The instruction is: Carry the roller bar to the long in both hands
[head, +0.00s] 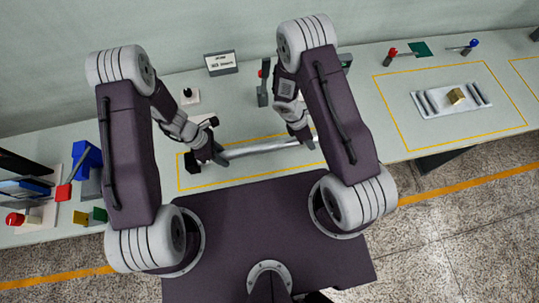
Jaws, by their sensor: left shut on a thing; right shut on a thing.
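The roller bar (262,148) is a long silver rod that lies across the front of the bench inside a yellow outline. My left gripper (220,156) is shut on its left end. My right gripper (307,142) is shut on it near its right end. The bar tilts slightly up to the right in the picture. I cannot tell whether it touches the bench or hangs just above it. My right arm hides part of its right end.
A white plate (436,110) with dark rollers and a gold block (456,97) sits in another yellow outline at the right. A small sign (221,63) stands at the back. Blue and red fixtures (86,154) stand at the left. The bench between the outlines looks clear.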

